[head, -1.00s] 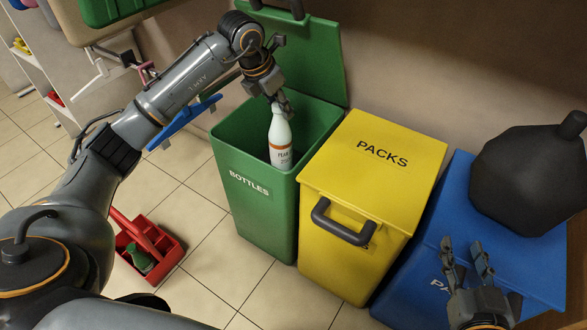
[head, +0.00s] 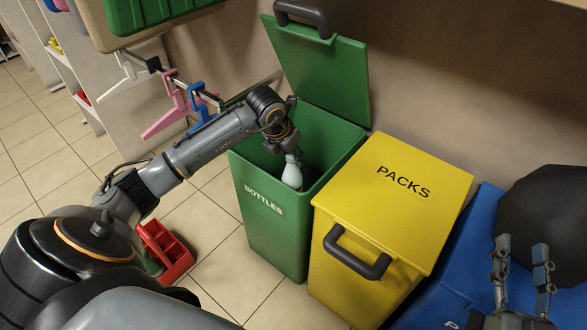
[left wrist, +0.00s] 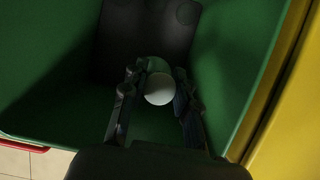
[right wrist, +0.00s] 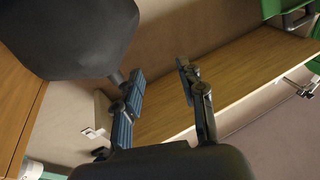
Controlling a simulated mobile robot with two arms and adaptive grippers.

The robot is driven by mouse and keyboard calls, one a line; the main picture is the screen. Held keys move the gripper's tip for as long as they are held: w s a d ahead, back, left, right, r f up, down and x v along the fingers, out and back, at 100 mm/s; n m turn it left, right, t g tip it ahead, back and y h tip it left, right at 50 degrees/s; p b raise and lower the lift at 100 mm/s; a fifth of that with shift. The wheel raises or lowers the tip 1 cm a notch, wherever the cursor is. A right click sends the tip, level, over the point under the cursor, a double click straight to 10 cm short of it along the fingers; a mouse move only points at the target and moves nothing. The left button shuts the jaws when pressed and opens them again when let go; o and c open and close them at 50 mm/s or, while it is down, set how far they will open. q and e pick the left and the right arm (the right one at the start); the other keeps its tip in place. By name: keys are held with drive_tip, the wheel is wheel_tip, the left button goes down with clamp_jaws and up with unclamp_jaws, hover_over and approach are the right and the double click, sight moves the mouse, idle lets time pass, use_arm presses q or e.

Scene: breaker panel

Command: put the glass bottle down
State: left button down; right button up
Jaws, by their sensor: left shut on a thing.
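The white glass bottle (head: 292,176) is inside the open green bin marked BOTTLES (head: 262,215), with its lower part hidden by the front wall. My left gripper (head: 288,150) reaches down into the bin and is shut on the bottle's upper part. The left wrist view shows the bottle's pale round top (left wrist: 159,90) between the fingers (left wrist: 155,98), with the bin's green walls around. Whether the bottle touches the bin floor cannot be told. My right gripper (head: 522,262) is open and empty in front of the blue bin; it also shows in the right wrist view (right wrist: 160,75).
The green lid (head: 325,70) stands open behind the bin. A closed yellow PACKS bin (head: 400,185) stands right beside it, then a blue bin (head: 440,285) with a black object (head: 550,210) on top. A red caddy (head: 168,250) is on the floor. Coloured hangers (head: 175,110) hang behind my left arm.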

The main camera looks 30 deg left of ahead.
sight(293, 166)
use_arm(q)
wheel_tip(293, 166, down, 4)
drive_tip(key=shift+r+b, duration=0.1)
drive_tip(key=shift+b, duration=0.45)
drive_tip(key=c, duration=1)
unclamp_jaws()
use_arm(e)
drive_tip(key=r+t, duration=0.1)
drive_tip(key=s+r+t, duration=0.1)
drive_tip(key=r, duration=0.1)
drive_tip(key=r+t+y, duration=0.1)
drive_tip(key=r, duration=0.1)
drive_tip(key=shift+s+a, duration=0.1)
drive_tip(key=shift+s, duration=0.3)
